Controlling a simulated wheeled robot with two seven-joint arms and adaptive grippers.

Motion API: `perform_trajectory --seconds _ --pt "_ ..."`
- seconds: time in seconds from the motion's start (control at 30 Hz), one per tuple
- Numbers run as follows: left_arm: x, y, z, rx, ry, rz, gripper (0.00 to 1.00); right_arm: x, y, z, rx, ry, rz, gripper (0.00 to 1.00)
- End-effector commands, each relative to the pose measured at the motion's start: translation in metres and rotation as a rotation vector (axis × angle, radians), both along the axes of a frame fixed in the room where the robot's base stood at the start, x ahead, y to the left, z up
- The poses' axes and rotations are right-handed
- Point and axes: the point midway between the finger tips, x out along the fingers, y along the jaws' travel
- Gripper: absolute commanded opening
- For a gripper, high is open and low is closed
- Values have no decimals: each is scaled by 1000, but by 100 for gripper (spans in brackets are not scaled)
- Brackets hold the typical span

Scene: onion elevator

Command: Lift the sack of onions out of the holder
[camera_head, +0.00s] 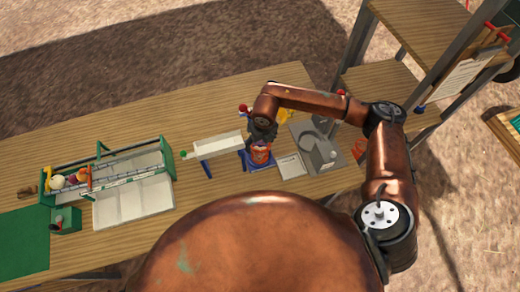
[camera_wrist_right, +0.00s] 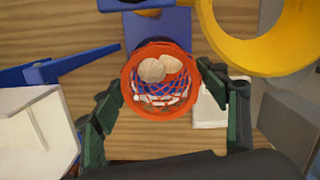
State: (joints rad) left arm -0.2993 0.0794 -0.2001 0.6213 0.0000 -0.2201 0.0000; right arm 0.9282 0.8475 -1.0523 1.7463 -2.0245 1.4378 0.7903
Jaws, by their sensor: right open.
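In the head view the orange sack (camera_head: 259,154) stands in the blue holder (camera_head: 262,165) on the table. In the wrist view a blue part of the holder (camera_wrist_right: 158,26) shows behind it. My right gripper (camera_wrist_right: 170,108) is open, with its dark green fingers on either side of the sack; I cannot tell whether they touch it. In the head view the right gripper (camera_head: 262,136) is over the sack and partly hides it. My left gripper is out of view.
A white chute (camera_head: 217,146) on blue legs stands left of the sack. A green-framed sorter (camera_head: 120,155) and white trays (camera_head: 135,201) lie farther left. A yellow ring (camera_wrist_right: 260,40) is close to the right gripper. A grey scale-like device (camera_head: 318,152) and a shelf (camera_head: 385,85) stand right.

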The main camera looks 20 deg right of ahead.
Motion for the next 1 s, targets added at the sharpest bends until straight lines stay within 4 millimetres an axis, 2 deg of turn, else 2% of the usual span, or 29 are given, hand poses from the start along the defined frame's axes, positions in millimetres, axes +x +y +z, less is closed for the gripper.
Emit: perform_trajectory --seconds 0.1,0.73,1.0 --pt "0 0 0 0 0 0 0 0 0 0 0 0 0 66" --pt "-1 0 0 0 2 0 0 0 0 1 -1 -1 0 23" --pt "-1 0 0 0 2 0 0 1 0 3 0 -1 0 23"
